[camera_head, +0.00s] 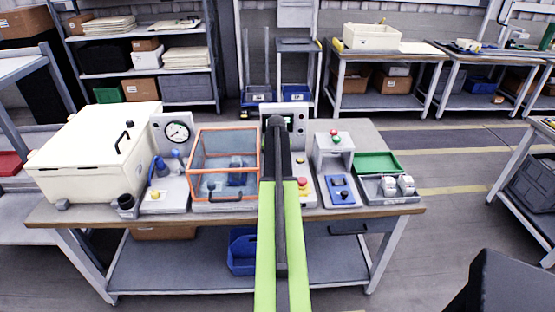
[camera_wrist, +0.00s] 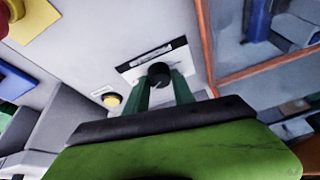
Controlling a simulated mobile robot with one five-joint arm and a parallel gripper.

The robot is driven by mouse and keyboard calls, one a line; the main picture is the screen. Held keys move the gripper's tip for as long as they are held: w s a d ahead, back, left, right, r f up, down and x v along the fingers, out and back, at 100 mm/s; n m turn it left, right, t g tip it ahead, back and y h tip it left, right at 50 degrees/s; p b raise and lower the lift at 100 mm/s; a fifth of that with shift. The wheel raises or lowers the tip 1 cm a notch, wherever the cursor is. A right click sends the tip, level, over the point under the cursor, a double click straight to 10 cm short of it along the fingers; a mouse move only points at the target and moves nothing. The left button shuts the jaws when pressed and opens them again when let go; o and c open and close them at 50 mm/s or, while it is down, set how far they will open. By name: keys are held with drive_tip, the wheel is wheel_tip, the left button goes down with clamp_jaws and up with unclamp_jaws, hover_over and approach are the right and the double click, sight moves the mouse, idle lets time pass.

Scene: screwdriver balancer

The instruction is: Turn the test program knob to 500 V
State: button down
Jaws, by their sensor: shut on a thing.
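The black round test program knob (camera_wrist: 158,73) sits on a white label plate with a dark strip, on a light grey panel. The dark green fingers of my gripper (camera_wrist: 161,88) are closed on the knob, one on each side. The lettering on the plate is too small to read, so I cannot tell the knob's setting. In the head view the grey control unit (camera_head: 299,124) stands on the workbench, and my arm covers the knob and my gripper.
A yellow button (camera_wrist: 111,100) is beside the knob, with a red-and-yellow emergency stop (camera_head: 303,182) farther off. An orange-framed clear box (camera_head: 224,129) stands just left of the unit. A small stand with a blue plate (camera_head: 341,190) is to the right.

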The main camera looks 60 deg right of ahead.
drive_tip(key=shift+a, duration=0.15)
drive_tip(key=c, duration=1.1)
unclamp_jaws()
drive_tip(key=shift+o, duration=0.2)
drive_tip(key=shift+r, duration=0.1)
drive_tip(key=p+v, duration=1.6)
drive_tip(key=v, duration=0.1)
drive_tip(key=shift+r, duration=0.1)
